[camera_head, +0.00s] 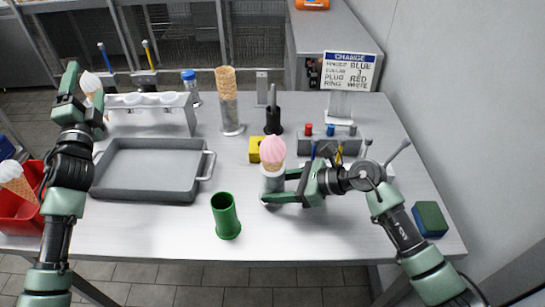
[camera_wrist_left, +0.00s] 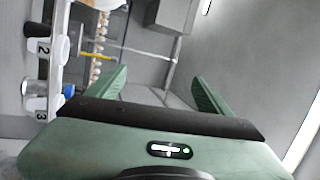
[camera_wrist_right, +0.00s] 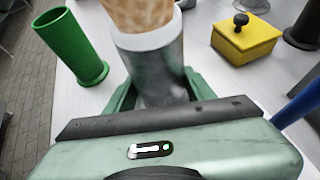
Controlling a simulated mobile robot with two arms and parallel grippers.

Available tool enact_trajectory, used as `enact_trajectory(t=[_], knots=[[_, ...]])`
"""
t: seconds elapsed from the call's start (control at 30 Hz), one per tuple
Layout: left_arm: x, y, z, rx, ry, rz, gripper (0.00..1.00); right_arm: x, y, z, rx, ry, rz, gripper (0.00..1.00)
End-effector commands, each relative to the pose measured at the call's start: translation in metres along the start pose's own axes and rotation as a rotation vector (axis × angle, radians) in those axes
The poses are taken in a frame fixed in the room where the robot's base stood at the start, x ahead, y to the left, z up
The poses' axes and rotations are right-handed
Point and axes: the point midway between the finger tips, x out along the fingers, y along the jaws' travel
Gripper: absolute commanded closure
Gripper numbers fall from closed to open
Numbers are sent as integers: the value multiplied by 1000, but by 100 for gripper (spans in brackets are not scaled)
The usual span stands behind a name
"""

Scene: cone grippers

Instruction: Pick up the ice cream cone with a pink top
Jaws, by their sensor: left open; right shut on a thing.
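The ice cream cone with a pink top (camera_head: 272,150) stands upright in a grey metal cup (camera_head: 272,183) near the middle of the table. My right gripper (camera_head: 279,187) is shut on that cup, below the cone. The right wrist view shows the tan cone (camera_wrist_right: 140,14) above the cup's white rim, with the metal cup (camera_wrist_right: 152,68) between the fingers; the pink top is out of that view. My left gripper (camera_head: 87,103) is open at the far left, by the white rack (camera_head: 160,115) and a white-topped cone (camera_head: 91,82). Its fingers (camera_wrist_left: 160,92) look empty in the left wrist view.
A green cup (camera_head: 226,216) stands front left of the held cup. A grey tray (camera_head: 150,197) lies at left. A yellow box (camera_head: 255,149) and a black holder (camera_head: 273,122) are behind. A blue-green sponge (camera_head: 430,219) lies at right.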

Motion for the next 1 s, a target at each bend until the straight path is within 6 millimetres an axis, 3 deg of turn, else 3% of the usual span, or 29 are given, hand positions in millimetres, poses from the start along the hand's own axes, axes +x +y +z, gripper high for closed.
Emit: enact_trajectory(t=[0.03, 0.1, 0.23, 0.37, 0.5, 0.67, 1.0], knots=[[-4, 25, -34, 112, 8, 43, 20, 0, 0, -1, 1, 2, 1, 69], [-14, 53, -78, 294, 14, 85, 20, 0, 0, -1, 1, 2, 1, 69], [-41, 79, -159, 624, 27, 98, 20, 0, 0, -1, 1, 2, 1, 69], [-78, 73, -237, 915, 15, 33, 20, 0, 0, -1, 1, 2, 1, 69], [-125, 45, -306, 1144, -39, -81, 20, 0, 0, -1, 1, 2, 1, 69], [-185, 6, -363, 1310, -133, -187, 20, 0, 0, -1, 1, 3, 1, 69], [-299, 62, -406, 1615, 21, 228, 20, 0, 0, -1, 1, 2, 1, 69]])
